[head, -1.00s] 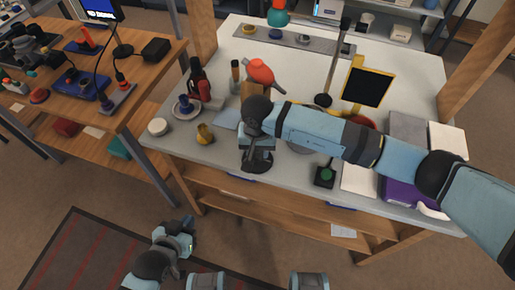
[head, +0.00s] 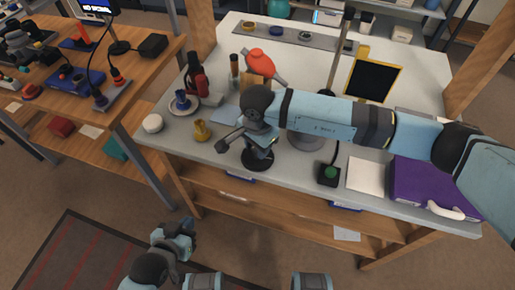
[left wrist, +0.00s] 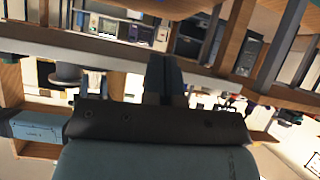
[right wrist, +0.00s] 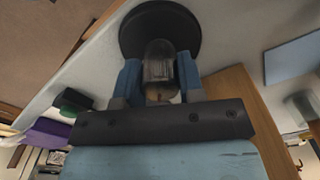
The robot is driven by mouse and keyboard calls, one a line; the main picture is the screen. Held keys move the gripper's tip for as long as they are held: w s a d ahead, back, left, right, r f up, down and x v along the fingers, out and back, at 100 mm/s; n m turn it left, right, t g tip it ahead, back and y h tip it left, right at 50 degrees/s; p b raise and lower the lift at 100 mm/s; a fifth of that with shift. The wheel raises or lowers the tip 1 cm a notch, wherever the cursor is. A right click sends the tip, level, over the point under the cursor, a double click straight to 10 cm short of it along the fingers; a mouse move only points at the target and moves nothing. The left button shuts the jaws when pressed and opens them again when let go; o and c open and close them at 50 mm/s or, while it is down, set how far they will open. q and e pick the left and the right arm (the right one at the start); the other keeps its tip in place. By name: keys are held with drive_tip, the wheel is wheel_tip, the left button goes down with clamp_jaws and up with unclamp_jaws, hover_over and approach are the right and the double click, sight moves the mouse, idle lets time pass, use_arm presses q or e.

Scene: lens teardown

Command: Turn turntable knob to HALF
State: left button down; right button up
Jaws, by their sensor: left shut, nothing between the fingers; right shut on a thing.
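A round black base (head: 258,161) stands near the front edge of the white workbench (head: 400,120). My right gripper (head: 259,149) is over it, pointing down. In the right wrist view, my right gripper (right wrist: 160,80) is shut on a grey piece (right wrist: 159,62) that stands on the black base (right wrist: 160,28). I cannot read any mark or setting on it. A dark lever-like part (head: 228,146) sticks out left beside the gripper. A grey round plate (head: 306,141) is partly hidden behind my right arm. My left gripper (head: 187,228) is shut and empty, low in front of the bench; its fingers (left wrist: 165,78) are together.
A black box with a green button (head: 329,174) and a purple case (head: 430,185) are to the right. A yellow-framed black board (head: 373,80) stands behind.

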drive_tip(key=m+b, duration=0.1)
drive_tip(key=m, duration=0.2)
drive_tip(key=shift+f+m+b, duration=0.1)
drive_tip(key=shift+m+b, duration=0.25)
drive_tip(key=shift+m, duration=0.05)
drive_tip(key=shift+m+b, duration=0.4)
drive_tip(key=shift+m, duration=1.3)
drive_tip(key=shift+m+b, duration=0.45)
drive_tip(key=shift+m, duration=0.15)
use_arm(q)
drive_tip(key=shift+d+f, duration=0.1)
drive_tip(key=shift+f, duration=0.8)
use_arm(e)
drive_tip(key=shift+m, duration=0.7)
drive_tip(key=o, duration=0.9)
